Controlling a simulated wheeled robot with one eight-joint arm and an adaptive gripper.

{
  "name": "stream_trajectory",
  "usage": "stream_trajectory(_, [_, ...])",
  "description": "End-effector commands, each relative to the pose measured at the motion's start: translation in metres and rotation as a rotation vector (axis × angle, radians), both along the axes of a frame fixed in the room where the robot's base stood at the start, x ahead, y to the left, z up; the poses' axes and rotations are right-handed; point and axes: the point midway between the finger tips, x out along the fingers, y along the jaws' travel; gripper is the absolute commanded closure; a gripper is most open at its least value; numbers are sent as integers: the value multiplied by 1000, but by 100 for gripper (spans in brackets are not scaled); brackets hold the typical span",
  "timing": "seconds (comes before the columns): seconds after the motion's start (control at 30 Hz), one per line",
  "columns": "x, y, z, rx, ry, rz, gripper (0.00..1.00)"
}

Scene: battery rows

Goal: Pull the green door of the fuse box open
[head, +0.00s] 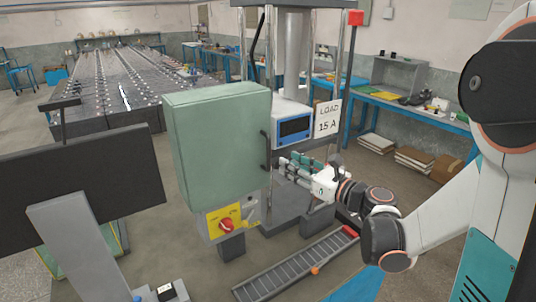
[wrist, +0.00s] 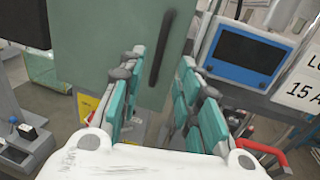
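The green door (head: 222,145) of the fuse box stands upright left of my arm in the head view; I see no gap along it. Its dark vertical handle (head: 264,150) is near the right edge. In the wrist view the green door (wrist: 105,35) fills the upper middle, and the handle (wrist: 161,48) shows between the two teal finger pads. My gripper (head: 284,164) is open, just right of the handle in the head view. In the wrist view my gripper (wrist: 160,62) has its fingers spread on either side of the handle, with no visible contact. The depth between them is unclear.
A yellow panel with a red rotary switch (head: 226,225) sits below the box. A blue-framed meter (head: 294,129) and a "LOAD 15 A" sign (head: 327,117) are to the right. A dark ladder-like rack (head: 297,264) lies on the floor. A dark panel (head: 85,185) stands left.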

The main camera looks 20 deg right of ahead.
Motion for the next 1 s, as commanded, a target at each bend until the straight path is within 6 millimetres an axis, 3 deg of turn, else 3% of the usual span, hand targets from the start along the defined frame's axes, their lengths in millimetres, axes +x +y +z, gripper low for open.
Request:
stream_trajectory(0.3, [55, 32, -1, -2, 0, 3, 69])
stream_trajectory(0.5, [78, 44, -1, -2, 0, 1, 69])
stream_trajectory(0.97, [88, 49, 0, -3, -1, 0, 69])
stream_trajectory(1.0, [88, 49, 0, -3, -1, 0, 78])
